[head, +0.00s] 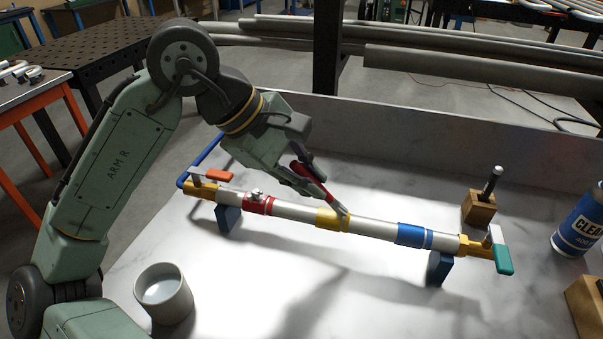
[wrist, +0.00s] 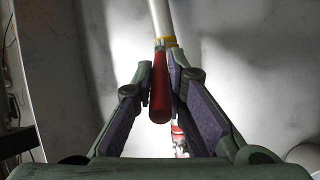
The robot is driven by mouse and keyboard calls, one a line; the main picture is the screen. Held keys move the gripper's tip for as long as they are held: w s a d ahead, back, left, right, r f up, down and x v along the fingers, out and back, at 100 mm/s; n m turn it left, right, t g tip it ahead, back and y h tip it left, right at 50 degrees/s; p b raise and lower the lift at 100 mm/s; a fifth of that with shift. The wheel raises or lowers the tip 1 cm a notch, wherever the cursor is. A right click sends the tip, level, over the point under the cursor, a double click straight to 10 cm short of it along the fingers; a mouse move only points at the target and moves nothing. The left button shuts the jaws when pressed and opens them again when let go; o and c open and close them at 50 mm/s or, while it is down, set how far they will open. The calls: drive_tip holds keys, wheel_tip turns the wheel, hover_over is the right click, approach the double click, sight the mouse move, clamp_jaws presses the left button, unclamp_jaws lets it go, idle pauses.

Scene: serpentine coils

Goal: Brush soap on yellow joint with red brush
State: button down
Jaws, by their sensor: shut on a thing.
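My gripper (head: 301,178) is shut on the red handle of the red brush (head: 314,182). The brush slants down to the right, and its tip is at the yellow joint (head: 333,220) in the middle of the silver pipe. I cannot tell for sure whether the bristles touch it. In the wrist view the red brush (wrist: 160,92) sits between the fingers of my gripper (wrist: 161,82), with part of the yellow joint (wrist: 167,41) beyond it. A white cup (head: 163,293) with pale liquid stands at the front left.
The pipe also has a red joint (head: 259,204) and a blue joint (head: 412,235), and rests on blue supports (head: 439,268). A wooden block with a dark upright rod (head: 479,207) stands behind its right end. A blue can (head: 580,225) is at the far right. The front middle is clear.

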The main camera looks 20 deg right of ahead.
drive_tip(key=w+a, duration=0.1)
drive_tip(key=a, duration=0.1)
drive_tip(key=w+a, duration=0.1)
drive_tip(key=shift+w+a+f, duration=0.1)
drive_tip(key=shift+w+a, duration=0.1)
drive_tip(key=shift+a, duration=0.2)
idle(0.8)
wheel_tip(320, 180, up, 6)
idle(0.7)
idle(0.4)
